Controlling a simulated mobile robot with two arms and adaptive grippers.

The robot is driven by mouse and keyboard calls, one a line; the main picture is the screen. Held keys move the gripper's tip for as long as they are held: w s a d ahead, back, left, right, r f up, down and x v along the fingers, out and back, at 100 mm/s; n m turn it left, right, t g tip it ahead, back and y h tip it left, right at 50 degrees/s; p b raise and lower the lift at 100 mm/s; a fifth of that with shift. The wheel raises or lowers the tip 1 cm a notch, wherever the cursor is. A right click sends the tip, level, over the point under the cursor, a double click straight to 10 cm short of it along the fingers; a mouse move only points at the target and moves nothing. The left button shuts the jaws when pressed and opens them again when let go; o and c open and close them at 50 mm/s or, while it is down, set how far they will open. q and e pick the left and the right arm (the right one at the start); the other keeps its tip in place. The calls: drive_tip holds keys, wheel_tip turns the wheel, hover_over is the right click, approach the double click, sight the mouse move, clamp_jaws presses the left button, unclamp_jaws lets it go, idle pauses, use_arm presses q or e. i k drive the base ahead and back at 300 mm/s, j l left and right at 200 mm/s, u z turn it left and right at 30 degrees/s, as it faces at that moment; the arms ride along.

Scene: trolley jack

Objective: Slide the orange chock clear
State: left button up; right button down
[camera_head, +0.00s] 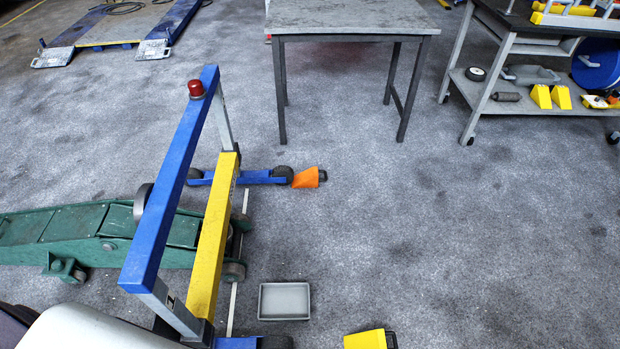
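The orange chock (307,177) lies on the grey floor right of a dark caster wheel (283,173) of a blue and yellow wheeled frame (168,180). Its left end is touching or very near that wheel; I cannot tell which. A dark part shows at its right end. A yellow chock (366,340) lies at the bottom edge, right of another caster, partly cut off. Neither of my grippers is in view.
A green trolley jack (70,230) lies at the left, reaching under the frame. A grey tray (284,301) sits on the floor. A table (350,18) stands behind. A cart (540,90) at upper right holds yellow chocks (550,97). Floor right of the orange chock is clear.

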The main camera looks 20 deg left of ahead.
sight(309, 177)
drive_tip(key=i+l+z, duration=0.15)
drive_tip(key=l, duration=0.3)
drive_tip(key=i+l+z, duration=0.2)
drive_tip(key=l, duration=0.2)
drive_tip(key=i+l+z, duration=0.15)
drive_tip(key=l, duration=0.25)
drive_tip(key=i+l+z, duration=0.15)
drive_tip(key=l, duration=0.2)
drive_tip(key=i+l+z, duration=0.15)
drive_tip(key=i+l, duration=0.15)
drive_tip(key=i, duration=0.2)
drive_tip(key=i+l+z, duration=0.15)
drive_tip(key=i, duration=0.4)
drive_tip(key=i+u, duration=0.75)
drive_tip(key=i+l+u, duration=0.2)
drive_tip(key=u, duration=0.15)
drive_tip(key=i+j+u, duration=0.2)
drive_tip(key=i+u, duration=0.2)
drive_tip(key=i+j+u, duration=0.1)
drive_tip(key=i+u, duration=0.15)
drive_tip(key=u, duration=0.15)
drive_tip(key=i+u, duration=0.4)
drive_tip(key=i+l+u, duration=0.15)
drive_tip(key=i+u, duration=0.25)
drive_tip(key=k, duration=0.1)
